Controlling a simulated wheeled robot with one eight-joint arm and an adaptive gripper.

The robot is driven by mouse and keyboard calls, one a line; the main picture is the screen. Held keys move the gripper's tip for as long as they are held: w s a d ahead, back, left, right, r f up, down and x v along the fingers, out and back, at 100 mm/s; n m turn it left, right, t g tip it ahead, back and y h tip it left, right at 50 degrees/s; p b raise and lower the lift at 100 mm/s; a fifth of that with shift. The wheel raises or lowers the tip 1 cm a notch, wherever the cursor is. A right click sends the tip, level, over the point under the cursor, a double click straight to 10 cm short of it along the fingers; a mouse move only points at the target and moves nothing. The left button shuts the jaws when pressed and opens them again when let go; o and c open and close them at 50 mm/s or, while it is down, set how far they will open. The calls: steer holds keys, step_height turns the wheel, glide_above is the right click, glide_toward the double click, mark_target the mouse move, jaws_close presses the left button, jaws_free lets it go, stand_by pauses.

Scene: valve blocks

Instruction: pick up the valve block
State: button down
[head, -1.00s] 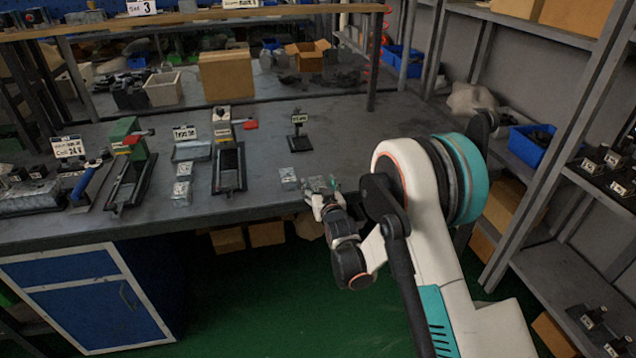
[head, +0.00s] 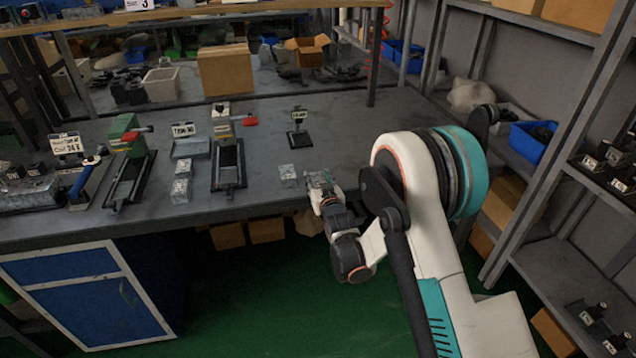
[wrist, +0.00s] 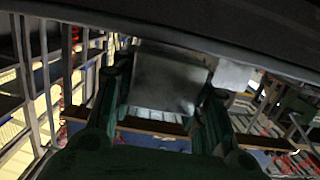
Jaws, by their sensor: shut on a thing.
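The valve block (wrist: 168,82) is a grey, box-shaped metal piece between the two dark green fingers of my gripper (wrist: 163,100) in the wrist view. The fingers press on its two sides, so my gripper is shut on it. In the head view, my gripper (head: 325,188) is at the front edge of the workbench, with the grey block (head: 318,177) at its tip, partly hidden by the fingers. I cannot tell whether the block touches the bench top.
Another small grey block (head: 288,176) lies on the workbench (head: 265,150) just left of my gripper. A small black stand (head: 299,138) with a label is behind it. Stacked blocks (head: 181,188) and clamp fixtures (head: 229,165) stand further left. A shelf rack (head: 545,245) rises at the right.

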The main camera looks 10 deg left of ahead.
step_height(320, 180, up, 19)
steer(key=p, duration=0.7)
steer(key=s+d+r+m+t+h, duration=0.1)
steer(key=s+d+r+m+h, duration=0.1)
steer(key=d, duration=1.1)
steer(key=s+d+r+m+h, duration=0.1)
steer(key=s+d+r+h, duration=0.15)
steer(key=d, duration=1.05)
steer(key=s+d+r+m+t+h, duration=0.1)
steer(key=s+d+m+h, duration=0.15)
steer(key=d, duration=1.05)
steer(key=n+g+y, duration=0.2)
steer(key=n+y, duration=0.4)
steer(key=y, duration=0.1)
glide_above(318, 179)
step_height(318, 179, down, 5)
steer(key=shift+m, duration=0.25)
step_height(318, 179, down, 20)
steer(key=b, duration=0.7)
steer(key=shift+r, duration=0.25)
steer(key=shift+f, duration=0.2)
